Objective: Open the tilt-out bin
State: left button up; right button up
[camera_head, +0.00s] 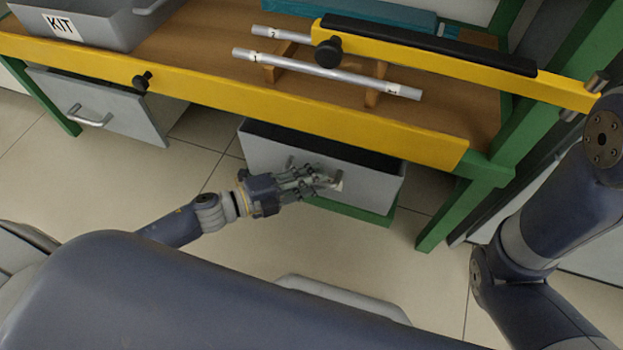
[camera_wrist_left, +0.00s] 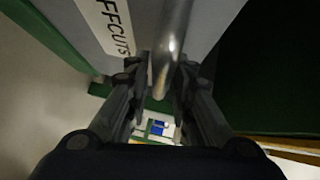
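The tilt-out bin (camera_head: 262,154) is a grey box under the bench, its top leaning out so that a dark opening shows behind its front. In the left wrist view its front (camera_wrist_left: 73,27) carries a white label (camera_wrist_left: 107,25) reading "OFFCUTS". My left gripper (camera_head: 316,180) is at the bin's front. In the left wrist view the gripper (camera_wrist_left: 163,82) has its fingers close on both sides of the metal bar handle (camera_wrist_left: 172,42), seemingly shut on it. The fingers hide part of the handle. My right gripper is out of view; only my right arm shows.
The wooden bench with a yellow front edge (camera_head: 225,95) stands above the bin. A grey KIT tray (camera_head: 105,35), two metal rods (camera_head: 325,74) on a wooden rack and a yellow bar (camera_head: 450,62) are on it. Green legs (camera_head: 465,205) stand at right.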

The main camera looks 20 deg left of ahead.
pick_arm(q)
grip_shut()
jog(key=s+f, duration=0.6)
jog(key=s, duration=0.2)
jog(key=shift+a+m+t+h, duration=0.2)
jog(key=shift+m+t+h, duration=0.1)
jog(key=shift+m+t, duration=0.1)
dwell(0.5)
